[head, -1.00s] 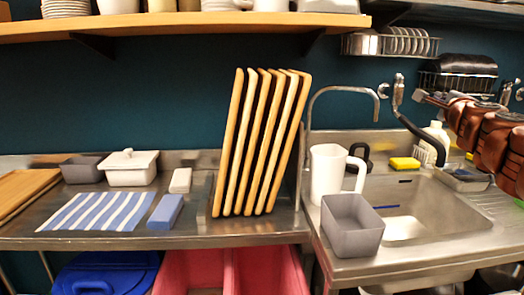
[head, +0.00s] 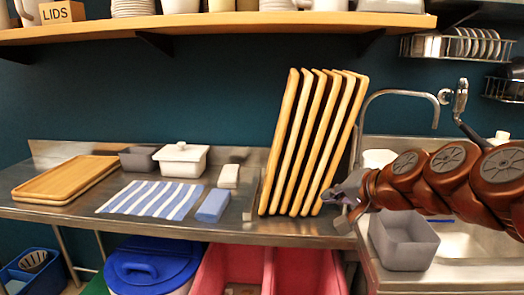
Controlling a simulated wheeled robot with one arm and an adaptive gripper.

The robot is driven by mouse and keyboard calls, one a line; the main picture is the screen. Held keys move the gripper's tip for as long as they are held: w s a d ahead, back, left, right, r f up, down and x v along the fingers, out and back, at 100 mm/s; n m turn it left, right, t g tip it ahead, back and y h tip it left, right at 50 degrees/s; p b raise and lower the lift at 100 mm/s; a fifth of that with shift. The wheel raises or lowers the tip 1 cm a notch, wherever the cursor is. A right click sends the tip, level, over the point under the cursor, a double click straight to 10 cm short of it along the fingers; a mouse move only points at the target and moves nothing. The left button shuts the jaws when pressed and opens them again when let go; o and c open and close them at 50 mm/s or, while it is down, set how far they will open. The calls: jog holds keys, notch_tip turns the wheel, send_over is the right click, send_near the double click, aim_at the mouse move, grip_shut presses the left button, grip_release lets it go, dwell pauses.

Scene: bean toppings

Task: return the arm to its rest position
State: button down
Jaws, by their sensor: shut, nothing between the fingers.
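My arm (head: 450,178) reaches in from the right edge, over the sink. My gripper (head: 343,200) is at its left end, in front of the right side of the upright wooden boards (head: 292,140) and above the counter's right part. The gripper is small in the picture; it looks shut and holds nothing. Whether it touches the boards I cannot tell. The arm hides part of the sink and most of a white pitcher (head: 378,158).
A grey square tub (head: 404,240) stands below my arm at the sink's left edge. The steel counter (head: 240,222) holds a striped cloth (head: 152,199), a blue block (head: 213,205), a white lidded dish (head: 181,160) and a wooden tray (head: 66,179). A shelf (head: 220,28) runs above.

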jog(key=s+a+f+n+g+h, duration=0.1)
jog(key=s+f+n+g+h, duration=0.3)
jog(key=s+f, duration=0.7)
jog(key=s+a+f+n+g+y, duration=0.15)
jog(key=s+f+g, duration=0.35)
jog(key=s+f, duration=0.5)
jog(key=s+d+f+n+g+h, duration=0.1)
jog(key=s+d+g+h, duration=0.3)
jog(key=s, duration=0.9)
notch_tip(320, 180, up, 16)
jog(key=d+t+y+p, duration=0.1)
jog(key=p, duration=1.4)
jog(key=shift+w+d, duration=0.15)
jog(key=shift+w, duration=0.05)
